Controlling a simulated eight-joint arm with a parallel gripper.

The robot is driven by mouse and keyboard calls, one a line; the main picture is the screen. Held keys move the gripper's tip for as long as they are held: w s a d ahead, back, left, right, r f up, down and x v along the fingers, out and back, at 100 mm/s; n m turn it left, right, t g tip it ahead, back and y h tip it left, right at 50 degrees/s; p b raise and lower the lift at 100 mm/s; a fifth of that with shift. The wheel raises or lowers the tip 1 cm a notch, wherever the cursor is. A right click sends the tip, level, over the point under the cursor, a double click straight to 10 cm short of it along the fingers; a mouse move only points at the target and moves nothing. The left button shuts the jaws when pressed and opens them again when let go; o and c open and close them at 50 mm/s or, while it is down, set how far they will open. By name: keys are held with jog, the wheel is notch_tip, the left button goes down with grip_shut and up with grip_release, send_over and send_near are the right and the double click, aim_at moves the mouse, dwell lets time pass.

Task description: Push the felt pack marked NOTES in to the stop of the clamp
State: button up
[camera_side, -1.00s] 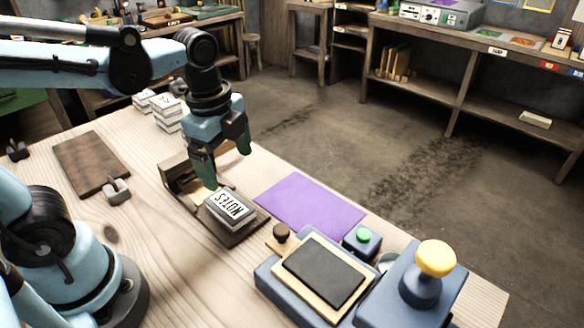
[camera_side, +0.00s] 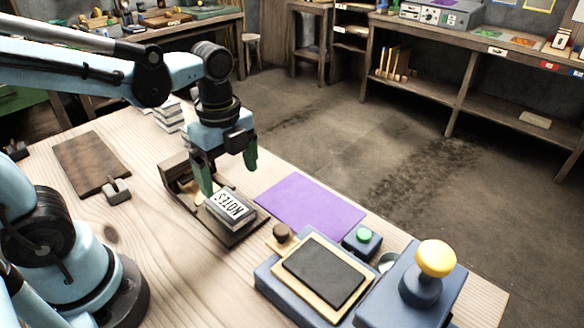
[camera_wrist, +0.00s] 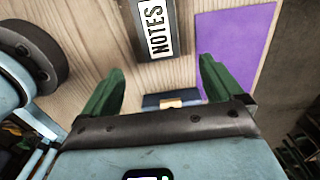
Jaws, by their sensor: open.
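The felt pack marked NOTES (camera_side: 230,208) is a grey block with a white label. It lies on the dark wooden clamp base (camera_side: 246,234), in front of the clamp's upright wooden part (camera_side: 176,172). In the wrist view the pack (camera_wrist: 157,30) shows at the top, ahead of the fingers and cut off by the frame edge. My gripper (camera_side: 228,178) is open and empty, its green fingers pointing down above and behind the pack. The left finger looks close to the pack in the side view; I cannot tell whether they touch. The clamp's stop is not clearly visible.
A purple sheet (camera_side: 310,204) lies right of the clamp. A blue tray with a dark pad (camera_side: 324,272), a green button (camera_side: 364,236) and a yellow-knobbed device (camera_side: 436,260) stand at front right. A brown board (camera_side: 90,163) lies at left. White-labelled packs (camera_side: 168,115) are stacked behind.

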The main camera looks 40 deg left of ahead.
aim_at(235, 210)
jog(key=shift+f, duration=4.85)
jog(key=shift+c, duration=0.4)
